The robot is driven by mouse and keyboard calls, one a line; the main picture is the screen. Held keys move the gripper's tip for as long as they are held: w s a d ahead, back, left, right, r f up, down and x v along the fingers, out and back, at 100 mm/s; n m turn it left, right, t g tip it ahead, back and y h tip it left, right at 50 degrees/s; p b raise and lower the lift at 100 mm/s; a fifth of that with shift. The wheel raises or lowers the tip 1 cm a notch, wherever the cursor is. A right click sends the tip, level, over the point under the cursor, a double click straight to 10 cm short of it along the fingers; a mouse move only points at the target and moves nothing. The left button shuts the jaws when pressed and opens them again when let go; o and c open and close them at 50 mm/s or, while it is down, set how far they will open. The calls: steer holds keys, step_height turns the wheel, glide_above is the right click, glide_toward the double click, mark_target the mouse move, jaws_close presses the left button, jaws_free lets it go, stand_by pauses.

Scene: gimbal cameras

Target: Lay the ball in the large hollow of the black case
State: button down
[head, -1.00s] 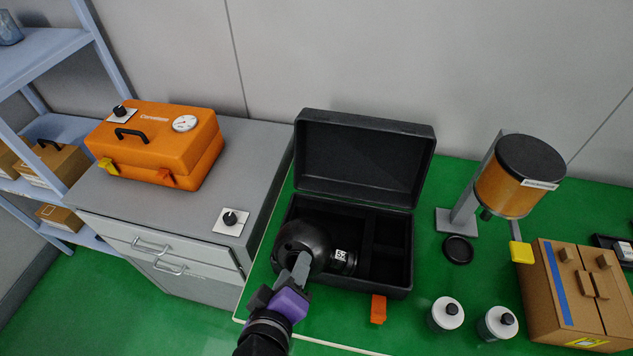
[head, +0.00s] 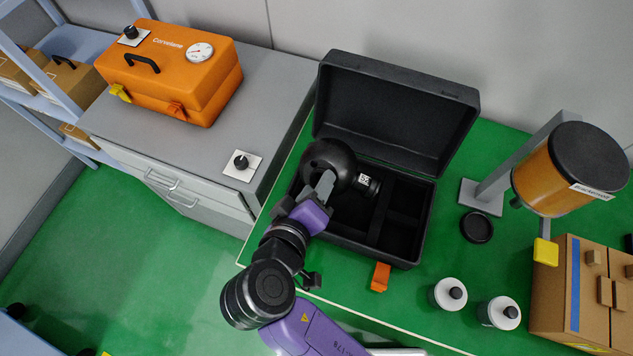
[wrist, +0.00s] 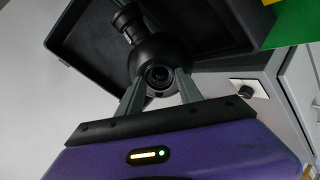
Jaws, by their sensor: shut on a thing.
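The ball (head: 334,156) is a black sphere with a short black neck that carries a white label. My gripper (head: 326,182) is shut on it, one finger on each side, as the wrist view shows (wrist: 160,92). In the wrist view the ball (wrist: 158,52) has a round lens facing my gripper. The open black case (head: 372,248) lies on the green table, lid tilted back. The ball is over the large left hollow, towards its back left, overlapping the lid's lower edge in the head view. It hides much of that hollow. I cannot tell its height above the floor.
Smaller compartments fill the case's right side. An orange latch (head: 381,277) sticks out in front. Two white bottles (head: 449,294), a black disc (head: 477,227) and an amber dispenser (head: 568,170) stand to the right. An orange box (head: 172,75) sits on the grey cabinet at left.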

steer(key=shift+f+b, duration=2.4)
steer(key=shift+f, duration=1.45)
steer(key=shift+f+b, duration=0.35)
steer(key=shift+f, duration=0.2)
steer(key=c, duration=0.7)
jaws_free()
steer(key=shift+s, duration=0.1)
steer(key=shift+f, duration=0.1)
